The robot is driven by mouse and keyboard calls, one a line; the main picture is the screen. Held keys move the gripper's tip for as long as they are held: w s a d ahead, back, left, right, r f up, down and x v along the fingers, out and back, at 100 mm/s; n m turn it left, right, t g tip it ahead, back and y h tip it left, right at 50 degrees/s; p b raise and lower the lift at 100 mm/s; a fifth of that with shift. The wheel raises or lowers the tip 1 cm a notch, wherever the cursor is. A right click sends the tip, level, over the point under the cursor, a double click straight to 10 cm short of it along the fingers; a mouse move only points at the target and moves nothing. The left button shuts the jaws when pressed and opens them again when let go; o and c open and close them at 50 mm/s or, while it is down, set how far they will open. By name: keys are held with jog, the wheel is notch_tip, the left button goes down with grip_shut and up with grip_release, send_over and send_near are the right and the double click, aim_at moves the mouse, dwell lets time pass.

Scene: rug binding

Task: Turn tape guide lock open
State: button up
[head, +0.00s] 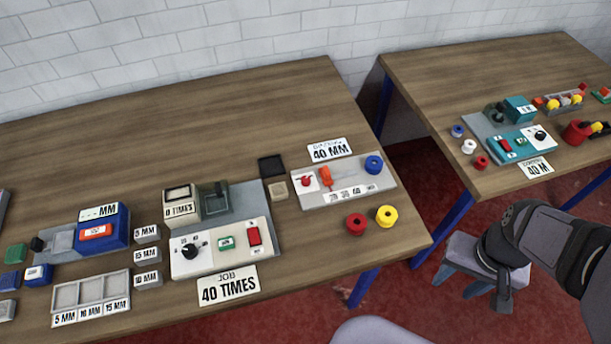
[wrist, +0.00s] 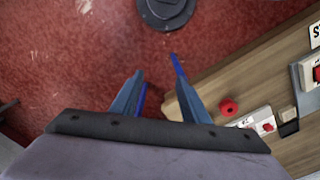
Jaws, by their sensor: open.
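In the wrist view the red knob (wrist: 267,127) shows at lower right. My gripper (wrist: 157,70) is open and empty, over the red floor beside the table, well apart from the knob.
Red (head: 356,224) and yellow (head: 387,216) rolls stand in front of the guide. A counter box (head: 215,247) and a black pad (head: 271,165) lie to its left. The back of the near table is clear.

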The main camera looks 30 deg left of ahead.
jog(key=w+a+r+n+b, duration=0.1)
jog(key=w+a+n, duration=0.1)
jog(key=w+a, duration=0.65)
jog(key=n+b, duration=0.3)
jog(key=n, duration=0.6)
send_over(306, 178)
jog(key=f, duration=0.6)
jog(key=shift+s+a+f, duration=0.1)
jog(key=shift+s+a, duration=0.1)
jog(key=shift+s, duration=0.05)
jog(key=shift+w+d+f+p, duration=0.1)
jog(key=shift+f+p, duration=0.5)
jog(key=shift+f, duration=1.25)
jog(key=shift+w+d+f+p, duration=0.1)
jog(key=shift+f+p, duration=0.5)
jog(key=shift+f, duration=1.2)
grip_shut()
